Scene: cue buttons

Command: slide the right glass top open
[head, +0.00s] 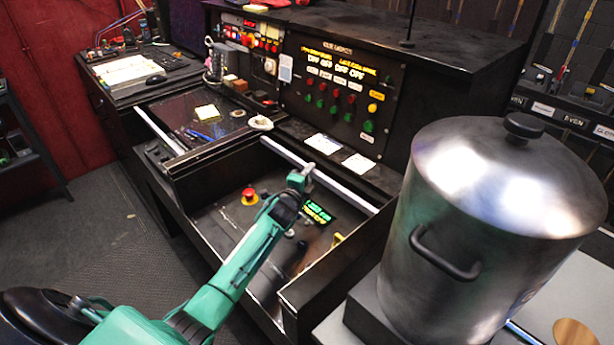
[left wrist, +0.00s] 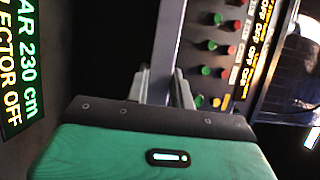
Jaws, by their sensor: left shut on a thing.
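My left gripper (head: 306,171) is shut on a pale metal bar (head: 345,192), the long edge bar of the right glass top. The bar lies along the far side of the right bay (head: 226,211), below the cue panel. In the left wrist view the grey bar (left wrist: 165,50) runs between the two fingers. The glass itself is hard to make out. The bay below my arm shows a red button on a yellow base (head: 250,196) and a lit display (head: 317,212). My right gripper is not in view.
A large steel pot (head: 500,225) stands close at the right. Paper cards (head: 322,144) lie behind the bar, before the cue panel (head: 340,85).

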